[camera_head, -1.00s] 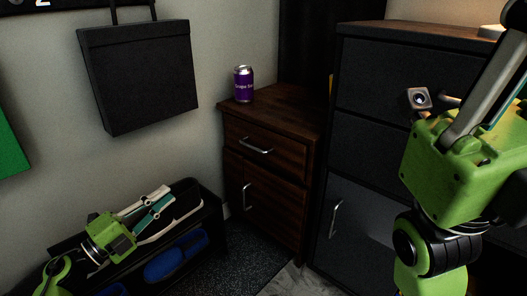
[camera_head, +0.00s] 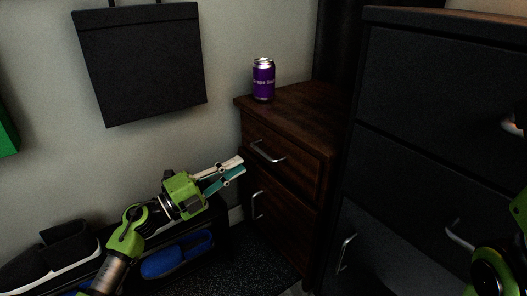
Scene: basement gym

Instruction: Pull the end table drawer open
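The dark brown wooden end table (camera_head: 292,107) stands in the corner. Its drawer (camera_head: 282,159) is shut and has a curved silver handle (camera_head: 268,152). A door with a second silver handle (camera_head: 256,205) is below the drawer. My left gripper (camera_head: 238,168) is to the left of the end table, in front of its left side in the picture. Its fingers point toward the drawer handle, a little apart, and hold nothing that I can see. It does not touch the handle. My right gripper is out of view; only part of my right arm shows at the right edge.
A purple can (camera_head: 263,79) stands on the end table. A tall black cabinet (camera_head: 430,100) with silver handles is close on the right. A low black rack (camera_head: 215,245) with dark and blue shoes (camera_head: 178,254) is under my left arm. A black bag (camera_head: 140,62) hangs on the wall.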

